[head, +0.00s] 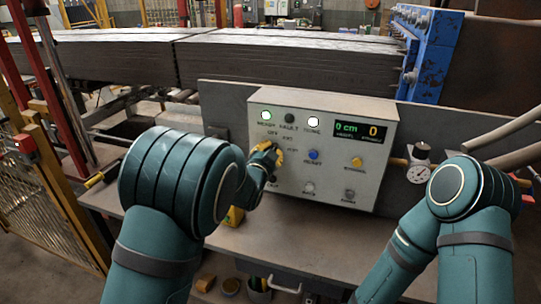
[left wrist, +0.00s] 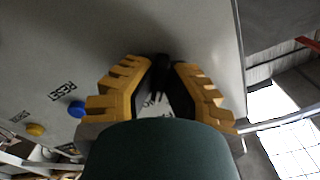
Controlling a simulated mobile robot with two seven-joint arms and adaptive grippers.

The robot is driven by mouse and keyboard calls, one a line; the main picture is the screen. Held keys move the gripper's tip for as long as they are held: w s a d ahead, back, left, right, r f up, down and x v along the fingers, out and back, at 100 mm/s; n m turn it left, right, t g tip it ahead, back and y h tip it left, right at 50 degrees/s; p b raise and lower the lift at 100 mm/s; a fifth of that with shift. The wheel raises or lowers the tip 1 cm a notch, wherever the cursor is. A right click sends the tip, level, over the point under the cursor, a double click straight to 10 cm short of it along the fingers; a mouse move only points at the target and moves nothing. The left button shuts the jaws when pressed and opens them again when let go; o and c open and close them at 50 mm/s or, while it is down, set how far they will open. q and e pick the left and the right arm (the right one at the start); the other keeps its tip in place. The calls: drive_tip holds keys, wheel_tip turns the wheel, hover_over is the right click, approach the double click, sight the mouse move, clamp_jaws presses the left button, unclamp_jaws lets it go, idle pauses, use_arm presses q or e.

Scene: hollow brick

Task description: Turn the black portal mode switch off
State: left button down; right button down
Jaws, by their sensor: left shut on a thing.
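The grey control box (head: 375,118) stands on the workbench. My left gripper (head: 266,156) reaches the left part of its face, beside printed switch markings that include OFF. In the left wrist view, the black switch (left wrist: 160,68) is between the yellow fingers of my left gripper (left wrist: 159,82), which are shut on it. The switch is dark there, and its exact pointing direction is hard to tell. In the head view the gripper hides the switch. My right arm shows at the right, but its gripper is out of view.
A blue button (head: 313,155) and a yellow button (head: 356,162) are right of the gripper. The ready lamp (head: 266,115) and another lamp (head: 313,122) are lit white; the fault lamp (head: 289,118) is dark. A pressure gauge (head: 417,174) stands right of the box.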

use_arm(q)
drive_tip(key=n+b, duration=0.4)
drive_tip(key=shift+f+b, duration=0.1)
drive_tip(key=shift+b, duration=0.3)
drive_tip(key=shift+n+b, duration=0.75)
drive_tip(key=shift+n, duration=0.25)
drive_tip(key=shift+r+n, duration=0.2)
drive_tip(key=shift+n, duration=0.4)
drive_tip(key=c, duration=1)
unclamp_jaws()
drive_tip(key=v, duration=1.2)
